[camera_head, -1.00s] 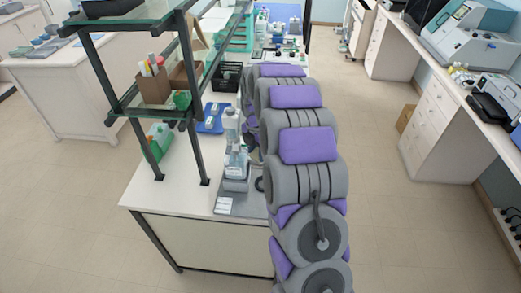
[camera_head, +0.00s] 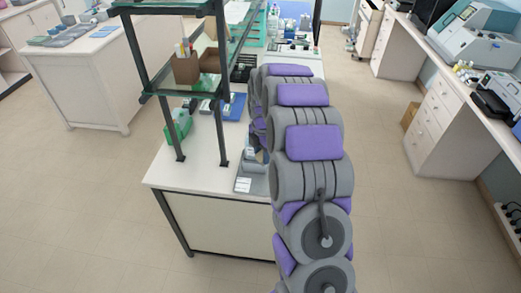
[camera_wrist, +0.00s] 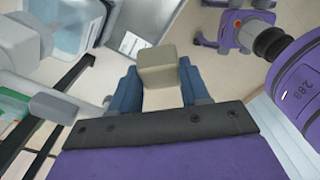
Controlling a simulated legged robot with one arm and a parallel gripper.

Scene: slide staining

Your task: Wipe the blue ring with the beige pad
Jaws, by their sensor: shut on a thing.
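My gripper (camera_wrist: 158,80) has two blue fingers, shut on the beige pad (camera_wrist: 157,66). The pad is a small block, held between the fingertips and sticking out past them. In the wrist view, pale floor shows beyond it, and I see it touching nothing except the fingers. In the head view my arm hides the gripper and pad. I cannot make out the blue ring in either current view.
The bench (camera_head: 190,172) has a grey tray (camera_head: 254,185) with a white label near its front edge, partly behind my arm. A dark-framed glass shelf (camera_head: 217,95) stands to the left. A clear container (camera_wrist: 75,32) is at upper left in the wrist view.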

